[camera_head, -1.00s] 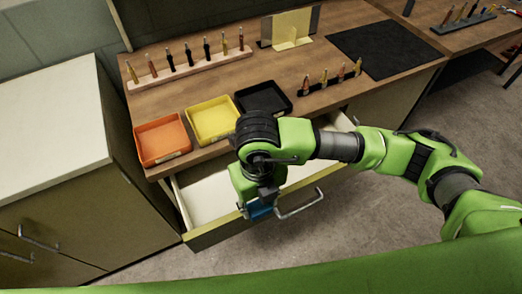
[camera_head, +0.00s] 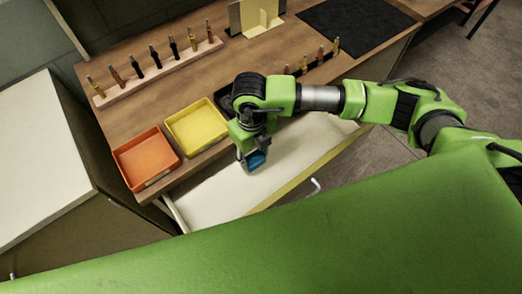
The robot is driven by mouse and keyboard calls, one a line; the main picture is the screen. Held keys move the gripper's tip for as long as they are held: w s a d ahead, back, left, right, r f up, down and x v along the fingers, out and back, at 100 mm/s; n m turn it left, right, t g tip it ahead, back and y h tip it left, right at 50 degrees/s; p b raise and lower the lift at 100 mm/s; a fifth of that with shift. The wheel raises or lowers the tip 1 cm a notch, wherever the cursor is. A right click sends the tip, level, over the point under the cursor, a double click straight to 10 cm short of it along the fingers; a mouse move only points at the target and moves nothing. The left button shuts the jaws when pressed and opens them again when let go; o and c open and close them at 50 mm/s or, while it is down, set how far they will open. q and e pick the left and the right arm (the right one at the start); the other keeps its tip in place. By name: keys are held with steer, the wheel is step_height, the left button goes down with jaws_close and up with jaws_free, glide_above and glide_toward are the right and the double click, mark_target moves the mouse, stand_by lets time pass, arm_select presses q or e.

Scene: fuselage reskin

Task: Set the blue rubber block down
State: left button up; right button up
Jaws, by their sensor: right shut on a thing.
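The blue rubber block (camera_head: 256,161) shows below my right gripper (camera_head: 251,152), which is shut on it. The gripper holds it over the open drawer (camera_head: 222,193), whose pale inside looks empty. I cannot tell whether the block touches the drawer floor. My right arm comes in from the right and hides part of the bench edge. My left gripper is not in view.
An orange tray (camera_head: 146,158), a yellow tray (camera_head: 196,126) and a partly hidden black tray (camera_head: 224,99) stand along the bench front. A pink rack (camera_head: 160,71) holds several upright tools. A black mat (camera_head: 355,26) lies at the back right. A white-topped cabinet (camera_head: 42,160) stands at left.

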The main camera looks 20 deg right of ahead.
mark_target(261, 154)
steer(key=w+f, duration=0.1)
steer(key=w+d+f, duration=0.1)
steer(key=f, duration=0.1)
steer(key=w+d+f, duration=0.1)
steer(key=shift+d+f+p, duration=0.25)
steer(key=shift+f+p, duration=0.1)
steer(key=shift+p, duration=0.05)
steer(key=shift+w+d+f, duration=0.25)
steer(key=shift+f, duration=0.2)
steer(key=f, duration=0.1)
steer(key=f+p, duration=0.1)
steer(key=f, duration=0.1)
steer(key=shift+w+d, duration=0.15)
steer(key=shift+w, duration=0.05)
steer(key=shift+f+p, duration=0.25)
steer(key=shift+p, duration=0.05)
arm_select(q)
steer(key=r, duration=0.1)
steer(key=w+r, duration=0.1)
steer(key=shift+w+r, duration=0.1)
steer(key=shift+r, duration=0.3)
arm_select(e)
steer(key=o, duration=1.2)
steer(key=shift+f, duration=0.1)
steer(key=shift+c, duration=0.2)
